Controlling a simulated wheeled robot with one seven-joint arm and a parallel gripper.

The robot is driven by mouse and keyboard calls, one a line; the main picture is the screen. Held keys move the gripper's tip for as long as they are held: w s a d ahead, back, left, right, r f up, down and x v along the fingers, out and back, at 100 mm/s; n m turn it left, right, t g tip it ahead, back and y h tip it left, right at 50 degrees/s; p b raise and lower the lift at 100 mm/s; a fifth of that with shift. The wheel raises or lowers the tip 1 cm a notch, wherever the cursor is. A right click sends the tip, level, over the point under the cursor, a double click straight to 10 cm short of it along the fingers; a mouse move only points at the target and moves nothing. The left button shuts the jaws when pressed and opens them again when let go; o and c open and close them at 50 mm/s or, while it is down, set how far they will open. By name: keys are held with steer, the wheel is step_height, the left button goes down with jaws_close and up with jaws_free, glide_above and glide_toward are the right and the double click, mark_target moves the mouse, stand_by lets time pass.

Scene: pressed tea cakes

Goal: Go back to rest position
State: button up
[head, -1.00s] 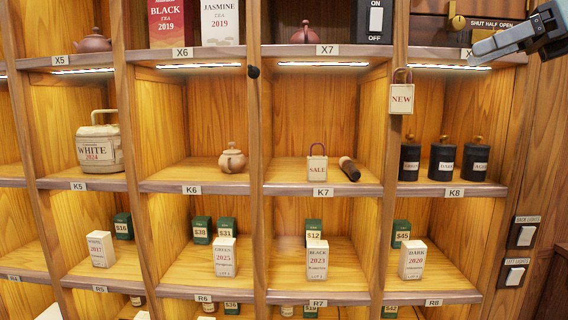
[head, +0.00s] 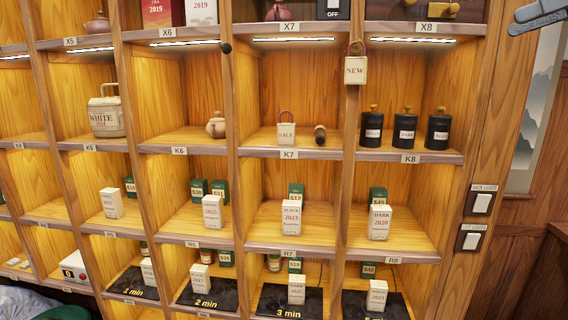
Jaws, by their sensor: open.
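My gripper (head: 538,22) shows only in part at the top right corner of the head view, in front of the right edge of the shelf wall. It is cut off by the frame edge. It is apart from every object and no item shows in it. The wooden shelf wall (head: 488,60) with labelled compartments fills most of the view.
Black canisters (head: 405,130) stand in K8. A SALE tag (head: 286,135) and a dark roll (head: 320,133) lie in K7. A NEW tag (head: 355,70) hangs between K7 and K8. Light switches (head: 481,202) are on the right panel. Space before the shelves is clear.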

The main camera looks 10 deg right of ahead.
steer(key=w+a+f+m+t+b, duration=0.25)
steer(key=w+a+m+t, duration=0.35)
steer(key=w+a+m, duration=0.65)
steer(key=w+a+f+m+h, duration=0.2)
steer(key=a+f+m, duration=0.1)
steer(key=f+m, duration=0.3)
steer(key=w+a+f+m+h, duration=0.2)
steer(key=a+f+m, duration=0.1)
steer(key=f+m, duration=0.3)
steer(key=s+a+f+m+g+h, duration=0.1)
steer(key=s+a+f+m+g, duration=0.2)
steer(key=f, duration=0.4)
steer(key=s+a+f+m+g+h+b, duration=0.1)
steer(key=s+a+f+m+g, duration=0.1)
steer(key=s+f, duration=0.35)
steer(key=s+a+f+m+g+h, duration=0.1)
steer(key=s+a+f+m+g, duration=0.15)
steer(key=f, duration=0.55)
steer(key=s+a+f+m+g+h, duration=0.1)
steer(key=s+f+g, duration=0.3)
steer(key=s, duration=0.6)
steer(key=s+a+f+m+g+h+b, duration=0.1)
steer(key=s+f+m+g, duration=0.2)
steer(key=s+f, duration=0.5)
steer(key=s+g, duration=0.1)
steer(key=s, duration=0.2)
steer(key=shift+a+m, duration=0.15)
steer(key=shift+m, duration=0.25)
steer(key=shift+w, duration=0.1)
